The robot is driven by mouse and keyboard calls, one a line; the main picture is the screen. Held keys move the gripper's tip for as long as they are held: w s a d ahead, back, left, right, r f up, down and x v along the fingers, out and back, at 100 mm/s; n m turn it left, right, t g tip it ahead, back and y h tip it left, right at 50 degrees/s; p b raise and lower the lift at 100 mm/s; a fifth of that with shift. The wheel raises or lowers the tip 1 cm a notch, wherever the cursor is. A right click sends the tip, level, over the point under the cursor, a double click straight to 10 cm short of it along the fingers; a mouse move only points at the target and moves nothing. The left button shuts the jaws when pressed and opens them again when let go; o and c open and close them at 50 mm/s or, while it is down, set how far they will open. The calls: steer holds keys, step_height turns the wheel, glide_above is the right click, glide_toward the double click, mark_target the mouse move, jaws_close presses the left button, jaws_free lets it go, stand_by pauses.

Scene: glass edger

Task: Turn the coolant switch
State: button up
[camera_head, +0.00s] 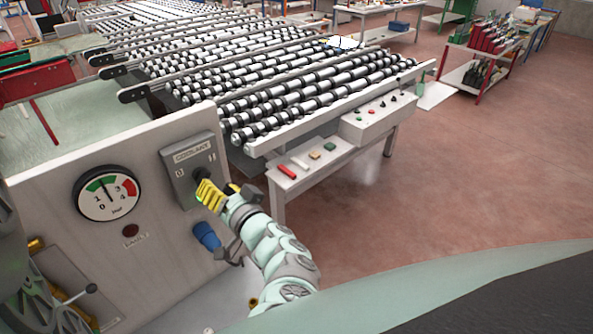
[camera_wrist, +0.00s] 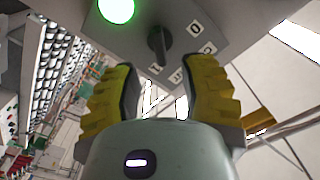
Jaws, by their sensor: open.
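The coolant switch box (camera_head: 188,160) is a grey box labelled COOLANT on the light panel, with marks 0 and I on its face. In the wrist view the dark switch knob (camera_wrist: 159,42) sits on the grey box face (camera_wrist: 215,14), beside a lit green lamp (camera_wrist: 117,9) and small white label plates. My gripper (camera_head: 207,192) has yellow fingers and is at the lower right of the box. In the wrist view my gripper (camera_wrist: 160,88) is open, its fingers apart with the knob just beyond and between their tips. I see no contact.
A round pressure gauge (camera_head: 107,193) is left of the switch box, with a dark red button (camera_head: 131,230) below it. A blue connector (camera_head: 207,236) juts out below my gripper. A roller conveyor (camera_head: 300,85) stands behind the panel. Open floor (camera_head: 480,160) lies to the right.

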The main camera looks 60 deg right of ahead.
steer(key=v, duration=0.6)
steer(key=shift+s, duration=0.1)
stand_by(0.3)
